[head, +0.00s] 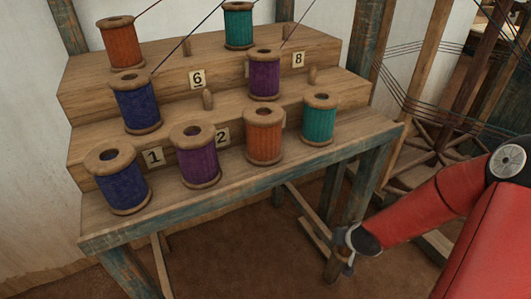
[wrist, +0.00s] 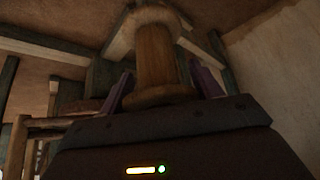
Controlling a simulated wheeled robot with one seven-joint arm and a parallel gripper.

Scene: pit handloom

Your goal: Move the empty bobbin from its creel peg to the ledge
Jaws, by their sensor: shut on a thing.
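The empty bobbin (wrist: 155,55) shows in the wrist view as a bare wooden spool with wide flanges and no thread. My gripper (wrist: 160,80) is shut on it, with a purple finger on each side. In the head view the end of my red arm (head: 355,243) hangs low by the creel's right front leg; I cannot make out the bobbin there. I cannot tell which surface is the ledge.
Several thread-wound bobbins stand on the tiers, including a blue one (head: 122,183), a purple one (head: 196,155) and an orange one (head: 264,135) along the front. Threads run up from the upper ones.

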